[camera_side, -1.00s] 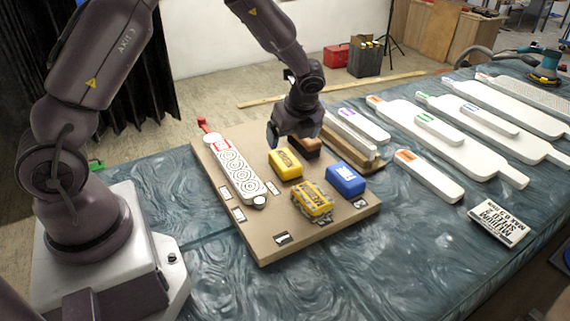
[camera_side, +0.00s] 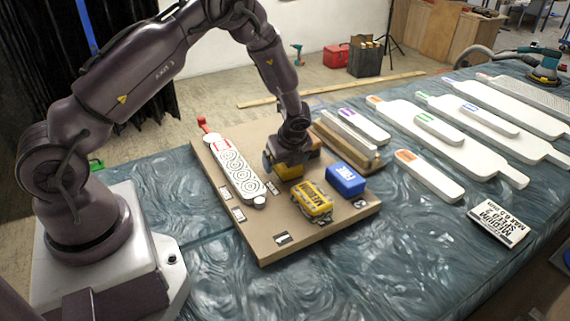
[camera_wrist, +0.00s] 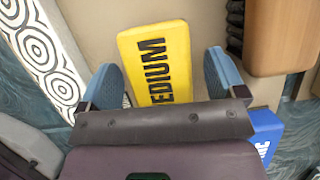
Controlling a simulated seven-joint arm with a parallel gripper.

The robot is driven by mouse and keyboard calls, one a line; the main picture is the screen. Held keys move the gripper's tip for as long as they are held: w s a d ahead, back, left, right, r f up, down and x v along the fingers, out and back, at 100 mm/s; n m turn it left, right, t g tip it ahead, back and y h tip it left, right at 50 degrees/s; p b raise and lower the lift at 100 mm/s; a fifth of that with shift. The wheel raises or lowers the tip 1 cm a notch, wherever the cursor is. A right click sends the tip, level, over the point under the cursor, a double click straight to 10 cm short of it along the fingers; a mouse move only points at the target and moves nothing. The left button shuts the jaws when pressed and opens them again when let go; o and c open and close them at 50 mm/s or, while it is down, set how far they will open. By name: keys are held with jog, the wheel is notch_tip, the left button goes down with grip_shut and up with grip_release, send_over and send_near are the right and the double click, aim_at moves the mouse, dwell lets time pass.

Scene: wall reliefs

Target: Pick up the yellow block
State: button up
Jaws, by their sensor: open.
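In the wrist view this yellow block (camera_wrist: 155,60) shows black lettering "EDIUM" and lies between the two blue fingers of my gripper (camera_wrist: 164,78). The fingers are open, with a gap on each side of the block. The block is slightly tilted in that view, and its near end is hidden behind the gripper body.
A blue block (camera_side: 346,180) lies right of the yellow blocks. A brown block (camera_wrist: 282,38) is close to the right finger. A white patterned relief strip (camera_side: 235,170) lies on the left of the board (camera_side: 272,250). White pieces (camera_side: 430,175) and a labelled box (camera_side: 498,225) lie to the right.

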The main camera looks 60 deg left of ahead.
jog(key=shift+f, duration=0.2)
jog(key=shift+c, duration=0.4)
jog(key=c, duration=1)
jog(key=shift+o, duration=0.2)
jog(key=shift+r, duration=0.55)
notch_tip(320, 180, up, 3)
jog(key=shift+f, duration=0.1)
jog(key=s+d+r, duration=0.2)
jog(key=s+r, duration=0.2)
jog(key=s, duration=0.2)
jog(key=s+d+r, duration=0.2)
jog(key=s+r, duration=0.3)
jog(key=s, duration=0.2)
jog(key=shift+s+d+r, duration=0.15)
jog(key=shift+d+r, duration=0.15)
